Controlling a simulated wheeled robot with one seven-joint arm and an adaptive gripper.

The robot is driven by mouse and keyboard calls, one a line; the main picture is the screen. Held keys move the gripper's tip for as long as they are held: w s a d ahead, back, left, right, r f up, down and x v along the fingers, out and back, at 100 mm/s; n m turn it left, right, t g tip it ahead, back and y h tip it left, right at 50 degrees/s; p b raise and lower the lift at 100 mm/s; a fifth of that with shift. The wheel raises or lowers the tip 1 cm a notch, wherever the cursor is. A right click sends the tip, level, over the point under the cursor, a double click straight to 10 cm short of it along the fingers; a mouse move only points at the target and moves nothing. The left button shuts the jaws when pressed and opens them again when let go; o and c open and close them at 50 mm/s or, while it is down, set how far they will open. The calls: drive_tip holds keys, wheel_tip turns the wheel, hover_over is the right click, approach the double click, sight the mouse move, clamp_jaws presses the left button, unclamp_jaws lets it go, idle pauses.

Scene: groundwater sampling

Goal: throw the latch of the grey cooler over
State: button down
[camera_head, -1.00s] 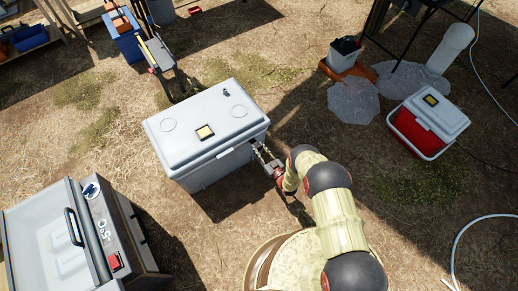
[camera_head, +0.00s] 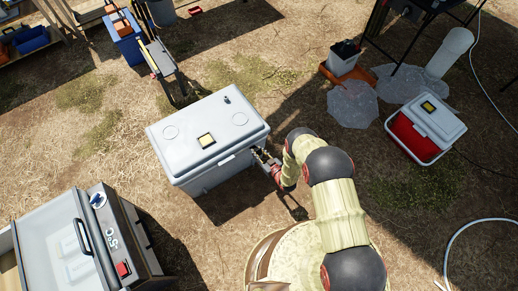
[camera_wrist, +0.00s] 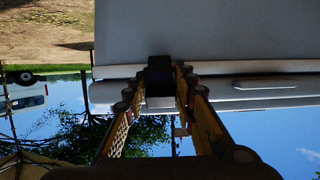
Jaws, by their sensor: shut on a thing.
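The grey cooler (camera_head: 190,138) stands on the ground left of my arm, its lid down. My gripper (camera_head: 257,154) is at the cooler's front side near the right corner, just under the lid rim. In the wrist view, the cooler (camera_wrist: 220,35) fills the top, and the picture is upside down. My gripper (camera_wrist: 160,82) is shut on a dark latch (camera_wrist: 159,67) at the lid seam, with a finger on either side. The gripper hides part of the latch, and I cannot tell how far it is turned. In the head view the latch cannot be made out.
A red cooler with a white lid (camera_head: 427,129) stands at the right. A grey case with a black handle (camera_head: 60,245) is at the lower left. A blue box (camera_head: 128,45) stands behind the grey cooler. Dry ground in front of it is clear.

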sight(256, 148)
drive_tip(key=shift+w+a+r+g+h+p, duration=0.15)
drive_tip(key=shift+w+r+g+h+p, duration=0.15)
drive_tip(key=shift+r+g, duration=0.2)
drive_tip(key=shift+w+a+r+g+h+p, duration=0.15)
drive_tip(key=shift+r+g+h+p, duration=0.25)
drive_tip(key=shift+g, duration=0.1)
drive_tip(key=shift+w+a+r+g+h, duration=0.2)
drive_tip(key=shift+g+h, duration=0.15)
drive_tip(key=shift+g, duration=0.2)
drive_tip(key=shift+w+a+r+g+h, duration=0.1)
drive_tip(key=shift+w+g+h, duration=0.1)
drive_tip(key=shift+g+h, duration=0.25)
drive_tip(key=c, duration=1.5)
unclamp_jaws()
drive_tip(key=shift+o, duration=0.2)
drive_tip(key=v, duration=1.2)
drive_tip(key=shift+w+d, duration=0.1)
drive_tip(key=shift+w, duration=0.05)
